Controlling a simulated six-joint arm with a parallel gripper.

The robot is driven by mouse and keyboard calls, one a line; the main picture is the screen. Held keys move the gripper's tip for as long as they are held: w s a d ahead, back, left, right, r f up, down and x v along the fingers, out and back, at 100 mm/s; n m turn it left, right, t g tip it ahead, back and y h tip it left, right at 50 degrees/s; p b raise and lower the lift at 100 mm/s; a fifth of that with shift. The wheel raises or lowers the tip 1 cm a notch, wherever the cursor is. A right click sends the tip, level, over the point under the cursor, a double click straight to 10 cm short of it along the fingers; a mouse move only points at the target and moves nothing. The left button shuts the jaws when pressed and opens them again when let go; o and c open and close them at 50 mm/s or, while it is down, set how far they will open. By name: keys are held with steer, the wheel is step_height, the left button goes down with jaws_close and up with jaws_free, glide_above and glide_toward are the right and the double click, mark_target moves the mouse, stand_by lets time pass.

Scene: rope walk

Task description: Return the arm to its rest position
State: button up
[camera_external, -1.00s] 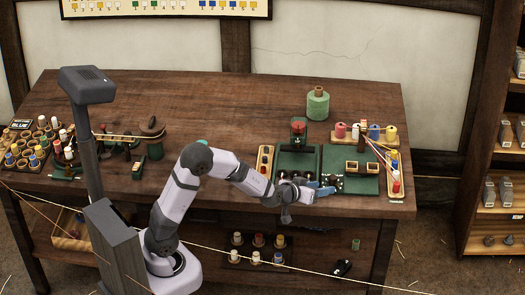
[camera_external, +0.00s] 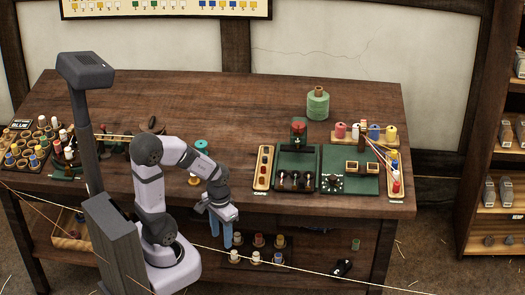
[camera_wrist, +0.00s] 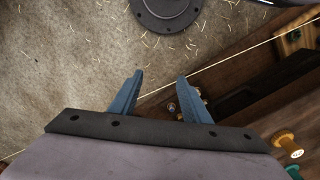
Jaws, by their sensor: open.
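My gripper (camera_external: 221,236) hangs in front of the table's front edge, fingers pointing down, with the arm folded back close to its base. Its two blue fingers are apart with nothing between them. In the wrist view my gripper (camera_wrist: 156,82) shows the same two spread blue fingers above the straw-strewn floor. The wooden table (camera_external: 225,110) stands behind it.
Green trays (camera_external: 349,158) with small parts lie on the table's right side. Spools in a rack (camera_external: 262,257) sit on the lower shelf beside my fingers. A pale cord (camera_external: 330,274) runs across the front. Bobbins (camera_external: 40,145) crowd the table's left end.

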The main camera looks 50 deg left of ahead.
step_height(320, 180, up, 12)
steer(key=p, duration=1)
steer(key=shift+r, duration=0.2)
stand_by(0.6)
